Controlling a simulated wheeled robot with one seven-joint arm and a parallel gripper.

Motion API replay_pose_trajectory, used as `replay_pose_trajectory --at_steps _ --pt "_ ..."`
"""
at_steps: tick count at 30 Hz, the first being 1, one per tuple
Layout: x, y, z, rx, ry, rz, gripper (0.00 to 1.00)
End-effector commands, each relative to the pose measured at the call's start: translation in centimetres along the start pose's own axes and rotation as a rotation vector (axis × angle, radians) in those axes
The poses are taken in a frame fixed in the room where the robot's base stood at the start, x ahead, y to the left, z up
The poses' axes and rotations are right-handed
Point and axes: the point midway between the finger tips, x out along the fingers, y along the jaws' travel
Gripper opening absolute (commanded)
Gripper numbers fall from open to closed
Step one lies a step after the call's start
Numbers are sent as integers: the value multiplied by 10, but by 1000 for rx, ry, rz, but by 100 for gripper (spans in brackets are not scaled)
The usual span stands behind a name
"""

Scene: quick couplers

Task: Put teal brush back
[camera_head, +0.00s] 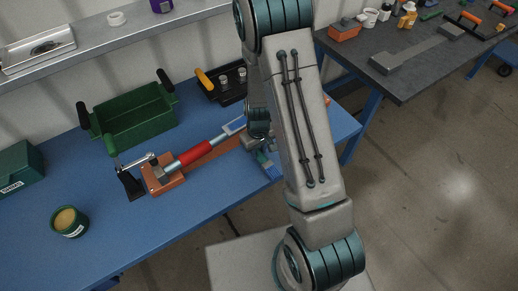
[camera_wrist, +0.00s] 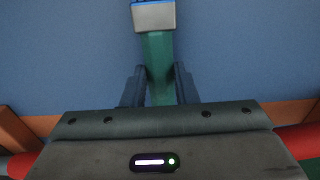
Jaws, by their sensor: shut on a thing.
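The teal brush (camera_wrist: 157,48) shows in the wrist view, with a green-teal handle, a metal ferrule and a thin blue edge at the top of the picture. My gripper (camera_wrist: 159,70) is shut on its handle, one dark finger on each side. The ferrule end points away from my palm, and the bristles are mostly cut off by the frame. In the head view my gripper (camera_head: 262,146) is low over the right part of the blue bench (camera_head: 190,222), partly hidden by my arm. I cannot make out the brush clearly there.
An orange-brown fixture (camera_head: 163,181) holds a red-sleeved rod (camera_head: 194,153) just left of my gripper. Behind stand a green bin (camera_head: 133,127) and a black tray (camera_head: 222,91) with fittings. A green tin (camera_head: 69,222) stands front left. The bench's front middle is clear.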

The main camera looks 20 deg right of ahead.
Motion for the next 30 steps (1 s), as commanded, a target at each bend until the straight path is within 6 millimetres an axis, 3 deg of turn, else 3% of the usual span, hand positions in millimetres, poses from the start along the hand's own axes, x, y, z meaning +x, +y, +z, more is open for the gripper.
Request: replay_pose_trajectory --at_steps 1,2,4,17,30 --pt "3 0 0 0 0 0 3" --pt "2 0 0 0 0 0 32" --pt "1 0 0 0 0 0 48" --pt "-7 0 0 0 2 0 48" --pt "-82 0 -1 0 5 1 48"
